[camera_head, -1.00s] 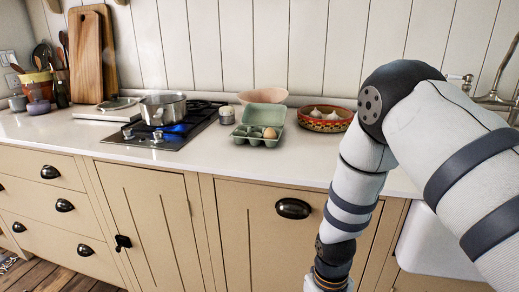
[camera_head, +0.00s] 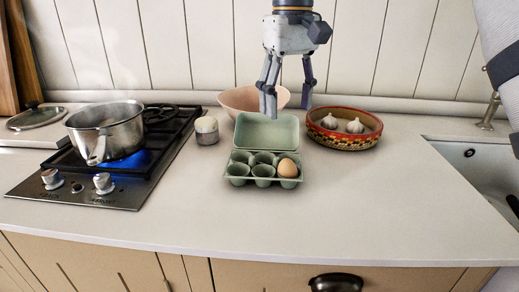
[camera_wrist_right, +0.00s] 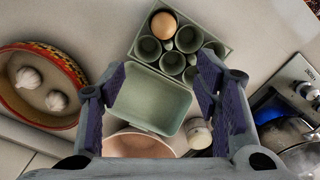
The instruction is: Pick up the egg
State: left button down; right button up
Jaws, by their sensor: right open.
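The other cups look empty. In the right wrist view the egg (camera_wrist_right: 163,25) shows at the top, beyond the fingertips. My right gripper (camera_head: 287,100) is open and empty, pointing down above and behind the carton's raised lid (camera_head: 266,132). In the right wrist view its two fingers (camera_wrist_right: 157,90) stand apart on either side of the lid. My left gripper is not in view.
A steaming pot (camera_head: 107,131) stands on the lit stove at left. A patterned bowl of garlic (camera_head: 343,139) is at right, beside the sink (camera_head: 478,168). The front counter is clear.

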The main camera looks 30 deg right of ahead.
aim_at(288, 161)
jog(key=f, duration=0.1)
jog(key=s+f, duration=0.2)
jog(key=shift+f, duration=0.3)
jog(key=f, duration=0.5)
jog(key=f+p, duration=0.1)
jog(key=f, duration=0.2)
jog(key=shift+s+a, duration=0.1)
jog(key=shift+a, duration=0.2)
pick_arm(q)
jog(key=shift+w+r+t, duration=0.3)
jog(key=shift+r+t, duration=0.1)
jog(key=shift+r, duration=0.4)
pick_arm(e)
jog(key=c, duration=0.9)
